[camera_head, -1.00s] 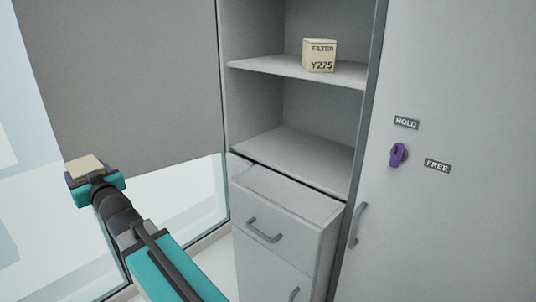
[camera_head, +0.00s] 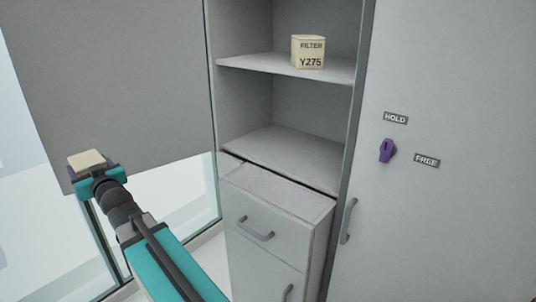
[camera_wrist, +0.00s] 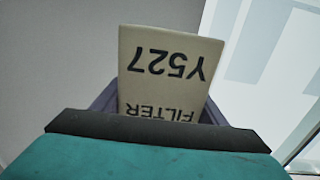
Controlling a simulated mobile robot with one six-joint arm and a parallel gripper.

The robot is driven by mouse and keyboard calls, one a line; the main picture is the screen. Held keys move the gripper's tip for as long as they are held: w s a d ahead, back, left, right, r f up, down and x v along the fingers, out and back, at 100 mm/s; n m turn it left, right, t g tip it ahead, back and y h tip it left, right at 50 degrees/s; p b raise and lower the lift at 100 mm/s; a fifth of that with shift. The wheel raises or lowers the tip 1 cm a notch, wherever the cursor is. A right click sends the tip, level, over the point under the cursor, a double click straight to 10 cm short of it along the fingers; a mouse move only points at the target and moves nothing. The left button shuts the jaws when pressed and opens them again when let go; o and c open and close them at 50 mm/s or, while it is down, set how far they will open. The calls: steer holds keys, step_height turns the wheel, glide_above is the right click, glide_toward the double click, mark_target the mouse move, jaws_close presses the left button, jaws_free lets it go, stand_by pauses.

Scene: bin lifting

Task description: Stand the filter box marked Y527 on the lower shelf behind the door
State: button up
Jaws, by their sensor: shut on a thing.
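My gripper (camera_head: 92,176) is at the left in the head view, shut on a cream filter box (camera_head: 87,160). In the wrist view the box (camera_wrist: 165,85) reads Y527 and FILTER, upside down in the picture. The lower shelf (camera_head: 285,155) is at the middle of the head view, bare where it shows, well to the right of my gripper. A tall grey door (camera_head: 450,220) with a handle (camera_head: 349,220) fills the right side. It carries a purple knob (camera_head: 387,150) between labels HOLD (camera_head: 396,118) and FREE (camera_head: 427,160).
Another cream filter box, marked Y275 (camera_head: 309,62), stands on the upper shelf (camera_head: 250,64). A drawer (camera_head: 275,222) below the lower shelf stands out from the cabinet. A large grey panel (camera_head: 110,70) hangs behind my gripper, with glass (camera_head: 175,205) below it.

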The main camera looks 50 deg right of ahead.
steer(key=s+d+m+g+h, duration=0.1)
steer(key=s+d+m+h, duration=0.3)
steer(key=d, duration=1.4)
steer(key=s+d+g+h, duration=0.1)
steer(key=s+d+h, duration=0.3)
steer(key=d, duration=1.3)
steer(key=s+d+r+m+g+h, duration=0.3)
steer(key=s+d+m, duration=0.1)
steer(key=s+d, duration=2.2)
steer(key=shift+d+h+b, duration=0.4)
steer(key=shift+d, duration=0.8)
steer(key=shift+f, duration=0.1)
step_height(320, 180, down, 6)
steer(key=shift+f, duration=0.1)
